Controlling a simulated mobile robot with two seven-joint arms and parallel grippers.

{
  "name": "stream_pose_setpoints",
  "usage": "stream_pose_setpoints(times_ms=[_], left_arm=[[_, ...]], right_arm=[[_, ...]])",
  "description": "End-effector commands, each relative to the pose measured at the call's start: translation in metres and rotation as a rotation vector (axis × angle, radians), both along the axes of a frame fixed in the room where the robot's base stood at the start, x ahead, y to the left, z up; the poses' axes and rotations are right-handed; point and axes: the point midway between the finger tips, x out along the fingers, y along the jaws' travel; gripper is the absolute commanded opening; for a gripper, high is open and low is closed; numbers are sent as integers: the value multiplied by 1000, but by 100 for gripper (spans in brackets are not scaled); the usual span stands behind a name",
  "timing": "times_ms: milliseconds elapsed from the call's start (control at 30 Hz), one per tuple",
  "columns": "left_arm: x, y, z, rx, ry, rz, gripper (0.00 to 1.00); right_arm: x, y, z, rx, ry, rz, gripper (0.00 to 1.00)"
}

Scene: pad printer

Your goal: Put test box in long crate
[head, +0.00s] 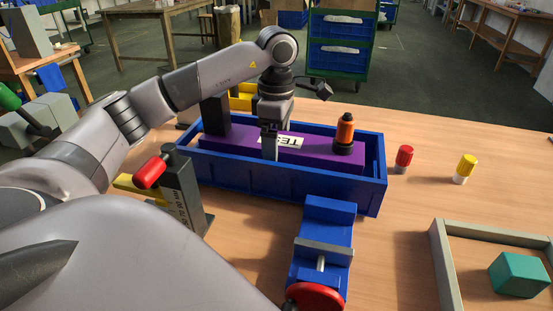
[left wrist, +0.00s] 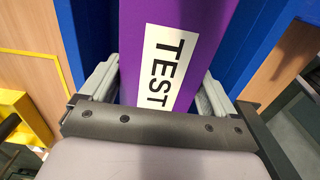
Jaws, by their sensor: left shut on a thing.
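The test box is a long purple box (head: 225,145) with a white label reading TEST. It lies lengthwise within the walls of the long blue crate (head: 230,172) on the table. My left gripper (head: 270,150) points down from above and is shut across the middle of the box, beside the label. In the left wrist view, the purple box (left wrist: 195,20) runs between the two fingers, with blue crate walls (left wrist: 262,40) on both sides. Whether the box rests on the crate floor is hidden by the front wall. My right gripper is not in view.
A black block (head: 215,113) and an orange and black piece (head: 344,132) stand at the box's ends. A blue vise (head: 322,245) is in front of the crate. A red-handled grey device (head: 182,190) stands left. Red (head: 404,158) and yellow (head: 465,167) capped pieces stand right.

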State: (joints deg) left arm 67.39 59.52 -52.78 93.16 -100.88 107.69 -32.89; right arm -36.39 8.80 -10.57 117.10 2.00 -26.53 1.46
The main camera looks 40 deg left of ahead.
Motion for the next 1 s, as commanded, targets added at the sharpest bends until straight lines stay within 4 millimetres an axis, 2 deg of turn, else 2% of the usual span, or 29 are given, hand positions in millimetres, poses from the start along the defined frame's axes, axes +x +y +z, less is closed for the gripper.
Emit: stream_pose_setpoints(times_ms=[333,733,767,1000], left_arm=[[0,0,-40,0,-1,0,37],[0,0,-45,0,-2,0,37],[0,0,-46,0,0,0,99],[0,0,-45,0,1,0,100]], right_arm=[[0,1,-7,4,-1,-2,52],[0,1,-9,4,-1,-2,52],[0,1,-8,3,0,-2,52],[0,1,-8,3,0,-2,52]])
